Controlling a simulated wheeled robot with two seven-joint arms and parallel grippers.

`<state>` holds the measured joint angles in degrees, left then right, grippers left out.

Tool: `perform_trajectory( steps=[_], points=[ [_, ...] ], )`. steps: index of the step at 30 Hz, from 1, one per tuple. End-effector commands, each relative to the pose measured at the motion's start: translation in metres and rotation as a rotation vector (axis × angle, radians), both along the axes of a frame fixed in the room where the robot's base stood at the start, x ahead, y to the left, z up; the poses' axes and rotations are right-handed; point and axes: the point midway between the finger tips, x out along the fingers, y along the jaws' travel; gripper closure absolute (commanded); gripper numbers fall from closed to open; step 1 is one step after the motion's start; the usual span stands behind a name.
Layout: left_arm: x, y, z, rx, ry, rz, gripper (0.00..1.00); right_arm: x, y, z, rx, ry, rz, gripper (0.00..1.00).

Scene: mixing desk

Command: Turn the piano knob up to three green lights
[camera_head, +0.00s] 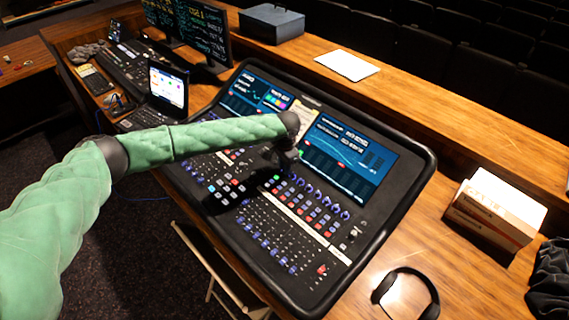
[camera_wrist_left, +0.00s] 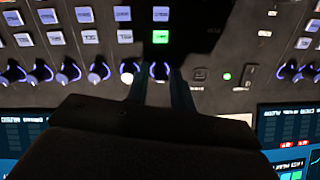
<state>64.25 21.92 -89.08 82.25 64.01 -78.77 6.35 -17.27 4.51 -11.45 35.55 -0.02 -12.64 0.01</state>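The mixing desk (camera_head: 300,262) is a black console with rows of knobs, faders and lit buttons under blue screens. My left gripper (camera_head: 284,162) is over the knob row, just below the screens. In the left wrist view its two dark fingers (camera_wrist_left: 159,88) are apart, one on each side of a blue-and-white knob (camera_wrist_left: 160,71). I cannot tell whether they touch it. A green-lit button (camera_wrist_left: 160,37) is in line with this knob. A small green light (camera_wrist_left: 227,76) glows on the panel to the right. I cannot read which knob is piano. My right gripper is not in view.
More knobs (camera_wrist_left: 68,73) stand close beside the fingers. A laptop (camera_head: 168,88) and monitors (camera_head: 205,35) are at the left. Headphones (camera_head: 407,290), a box of papers (camera_head: 494,212) and a white sheet (camera_head: 346,65) lie around the desk.

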Motion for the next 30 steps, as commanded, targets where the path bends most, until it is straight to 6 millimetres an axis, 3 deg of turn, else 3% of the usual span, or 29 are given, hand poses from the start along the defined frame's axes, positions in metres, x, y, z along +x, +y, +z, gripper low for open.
perform_trajectory(
  steps=[5, 8, 9, 20, 30],
  points=[
    [0.0, 0.0, 0.0, 0.0, 0.0, 0.0, 0.78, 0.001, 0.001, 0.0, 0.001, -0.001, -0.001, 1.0],
    [0.0, 0.0, 0.0, 0.0, 0.0, 0.0, 0.98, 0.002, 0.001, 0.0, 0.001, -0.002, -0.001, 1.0],
    [0.0, 0.0, 0.0, 0.0, 0.0, 0.0, 1.0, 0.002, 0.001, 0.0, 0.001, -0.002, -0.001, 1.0],
    [0.001, 0.0, 0.0, 0.004, -0.006, -0.046, 1.0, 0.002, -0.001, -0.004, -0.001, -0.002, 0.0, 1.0],
    [0.001, 0.0, 0.0, 0.018, -0.021, -0.262, 1.0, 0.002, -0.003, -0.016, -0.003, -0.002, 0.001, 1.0]
  ],
)
